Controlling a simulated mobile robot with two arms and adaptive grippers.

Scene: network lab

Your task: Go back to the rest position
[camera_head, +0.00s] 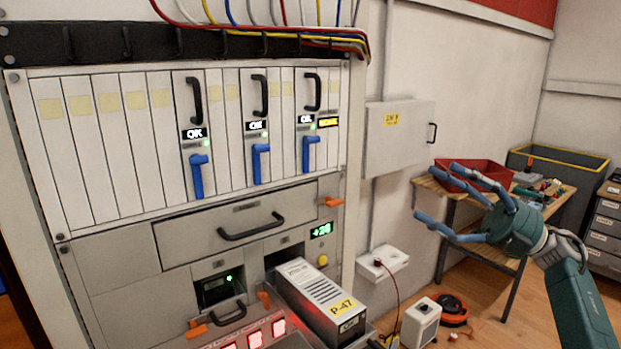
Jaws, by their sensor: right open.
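My right gripper (462,205) is in the right half of the head view, with its arm coming in from the lower right. Its blue-tipped fingers are spread apart and empty. It hangs in the air in front of the wooden workbench (427,184) and touches nothing that I can see. My left gripper does not show. On the left stands the rack (110,155) with white modules. Three of them have black handles, blue levers and "OK" displays. A grey unit labelled P-47 (322,298) sticks out of a lower bay of the rack.
A red bin (470,172) and small parts lie on the workbench. A grey wall box (398,140) hangs between rack and bench. A white box (421,322) and an orange-black reel (453,308) are on the floor. Coloured cables (280,20) run above the rack.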

